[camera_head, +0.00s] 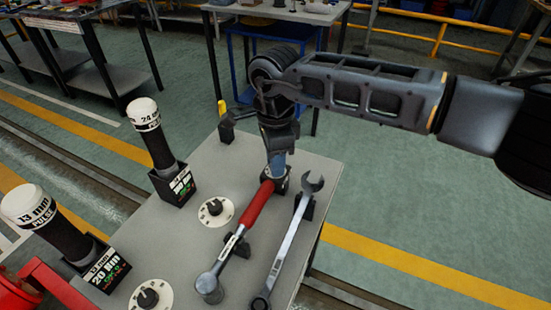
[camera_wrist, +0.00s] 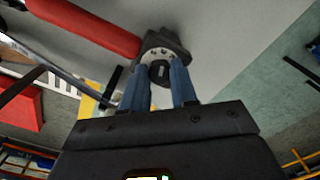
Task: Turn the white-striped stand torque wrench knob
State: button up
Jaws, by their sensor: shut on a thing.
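The dark knob (camera_wrist: 160,70) with a small white stripe sits on a pale round face of the dark stand (camera_wrist: 166,42) in the wrist view. My gripper (camera_wrist: 159,84) has its two blue fingers on either side of the knob, shut on it. In the head view my gripper (camera_head: 276,172) reaches down to the stand (camera_head: 281,186), at the far end of the red-handled torque wrench (camera_head: 258,206); the knob is hidden there. The red handle also shows beside the stand in the wrist view (camera_wrist: 85,25).
A silver spanner (camera_head: 289,240) lies right of the torque wrench on the grey table (camera_head: 185,235). Two white-capped tools (camera_head: 151,130) (camera_head: 45,215) stand in black holders at left. Two dial knobs (camera_head: 214,208) (camera_head: 147,298) lie between. Another table (camera_head: 285,10) stands behind.

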grip_shut()
jog(key=shift+m, duration=0.3)
jog(key=m+p, duration=0.1)
jog(key=m, duration=0.1)
jog(key=shift+r+m, duration=0.1)
jog(key=shift+m, duration=0.2)
jog(key=shift+m+p, duration=0.4)
jog(key=shift+m, duration=1.4)
jog(key=o, duration=0.6)
grip_release()
